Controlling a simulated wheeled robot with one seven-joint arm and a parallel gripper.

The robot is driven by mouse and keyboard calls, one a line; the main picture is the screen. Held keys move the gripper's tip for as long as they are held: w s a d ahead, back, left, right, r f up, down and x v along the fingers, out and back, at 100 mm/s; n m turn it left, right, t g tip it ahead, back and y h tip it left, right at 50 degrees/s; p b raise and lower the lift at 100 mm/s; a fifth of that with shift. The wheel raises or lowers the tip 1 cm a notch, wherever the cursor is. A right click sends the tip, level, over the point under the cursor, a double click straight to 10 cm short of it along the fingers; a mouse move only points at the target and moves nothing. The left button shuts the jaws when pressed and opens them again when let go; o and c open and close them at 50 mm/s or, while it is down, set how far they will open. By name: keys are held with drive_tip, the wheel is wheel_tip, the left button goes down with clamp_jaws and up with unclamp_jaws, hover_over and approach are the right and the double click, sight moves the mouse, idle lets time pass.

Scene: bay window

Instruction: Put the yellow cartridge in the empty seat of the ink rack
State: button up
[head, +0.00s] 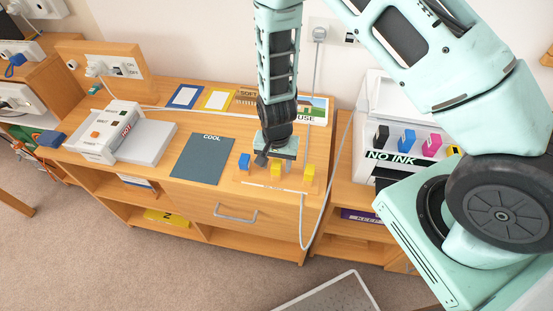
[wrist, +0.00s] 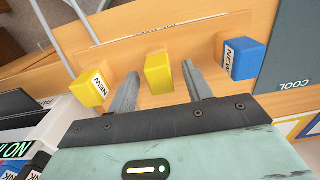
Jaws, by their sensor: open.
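On the wooden desk stand a yellow block (wrist: 159,72), a yellow cartridge marked NEW (wrist: 90,88) and a blue cartridge marked NEW (wrist: 245,60). My gripper (wrist: 159,73) is open above the desk. The middle yellow block shows between its fingers, with a gap on each side.
A dark COOL mat (head: 203,158) lies left of the cartridges. A white HOT device (head: 110,132) stands farther left. A pale cable hangs down the desk front near the right yellow cartridge. Blue and yellow framed cards lie at the back.

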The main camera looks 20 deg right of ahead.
sight(277, 163)
wheel_tip(277, 163, up, 17)
drive_tip(key=b, duration=0.1)
drive_tip(key=shift+r, duration=0.2)
idle(0.3)
idle(0.6)
drive_tip(key=s+a+r+n, duration=0.3)
drive_tip(key=s+r+n, duration=0.3)
drive_tip(key=s, duration=0.4)
drive_tip(key=s+a+r+n, duration=0.3)
drive_tip(key=s+r+n, duration=0.3)
drive_tip(key=s+n, duration=0.3)
drive_tip(key=shift+s+a+y, duration=0.15)
drive_tip(key=shift+s+y, duration=0.15)
drive_tip(key=shift+s, duration=0.25)
drive_tip(key=shift+r, duration=0.1)
